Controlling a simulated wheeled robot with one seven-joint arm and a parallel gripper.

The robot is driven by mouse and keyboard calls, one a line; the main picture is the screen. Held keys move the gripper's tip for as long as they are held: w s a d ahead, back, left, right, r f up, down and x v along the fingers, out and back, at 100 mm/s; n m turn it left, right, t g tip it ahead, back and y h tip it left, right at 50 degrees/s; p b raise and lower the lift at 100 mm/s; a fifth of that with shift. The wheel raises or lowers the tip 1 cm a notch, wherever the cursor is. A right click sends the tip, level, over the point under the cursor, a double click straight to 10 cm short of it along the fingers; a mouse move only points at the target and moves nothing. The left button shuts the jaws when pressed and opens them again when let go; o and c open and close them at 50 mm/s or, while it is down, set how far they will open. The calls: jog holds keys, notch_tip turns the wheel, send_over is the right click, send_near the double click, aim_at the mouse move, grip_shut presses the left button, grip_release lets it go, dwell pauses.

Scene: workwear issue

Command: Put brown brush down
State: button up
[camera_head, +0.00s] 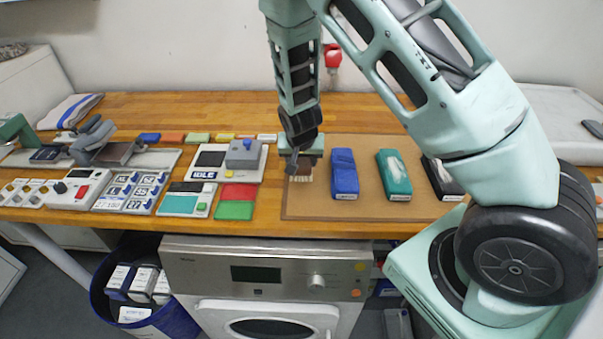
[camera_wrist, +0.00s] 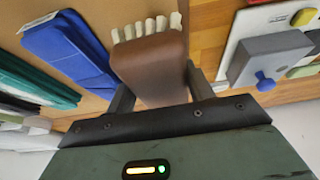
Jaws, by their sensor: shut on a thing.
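The brown brush (camera_wrist: 150,62) has a smooth brown back and pale bristles, and sits between the two fingers of my gripper (camera_wrist: 158,92) in the wrist view. My gripper is shut on it. In the head view my gripper (camera_head: 300,157) is over the left part of a brown mat (camera_head: 363,206), and the brush's pale bristles (camera_head: 299,178) show below it, pointing down. Most of the brush's back is hidden there by the gripper. I cannot tell whether the bristles touch the mat.
On the mat, to the right of the brush, lie a blue folded item (camera_head: 343,172), a teal one (camera_head: 393,171) and a black one (camera_head: 441,178). A grey-and-white device (camera_head: 241,154) and red and green blocks (camera_head: 235,209) stand to the left. Mat shows bare between items.

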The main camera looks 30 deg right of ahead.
aim_at(302, 184)
jog(key=shift+f+p, duration=0.85)
jog(key=shift+f, duration=2.25)
jog(key=shift+f, duration=0.1)
jog(key=o, duration=1)
